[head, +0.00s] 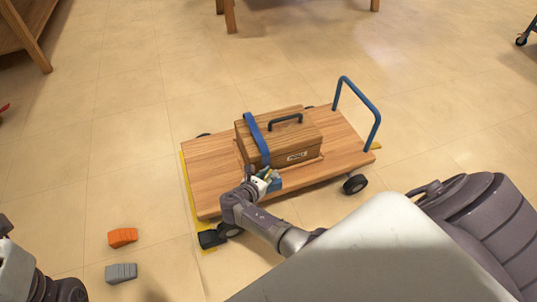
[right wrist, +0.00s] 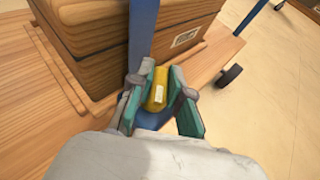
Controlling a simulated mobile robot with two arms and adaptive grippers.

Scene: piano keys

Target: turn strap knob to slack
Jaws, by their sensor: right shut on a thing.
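The yellow strap knob (right wrist: 157,90) sits between the teal fingers of my right gripper (right wrist: 158,98) in the right wrist view. The gripper is shut on it, and a small white mark shows on the knob's face. In the head view, my right gripper (head: 266,178) is at the near side of a wooden case (head: 290,138). A blue strap (head: 256,138) runs over the case and down its near side to the knob. The strap also shows in the right wrist view (right wrist: 142,35). My left gripper is not in view; only parts of that arm show.
The case stands on a wooden cart (head: 210,160) with a blue handle (head: 362,98) and dark wheels. An orange block (head: 122,237) and a grey block (head: 121,273) lie on the floor at left. A dark wedge (head: 210,239) is by the near-left wheel.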

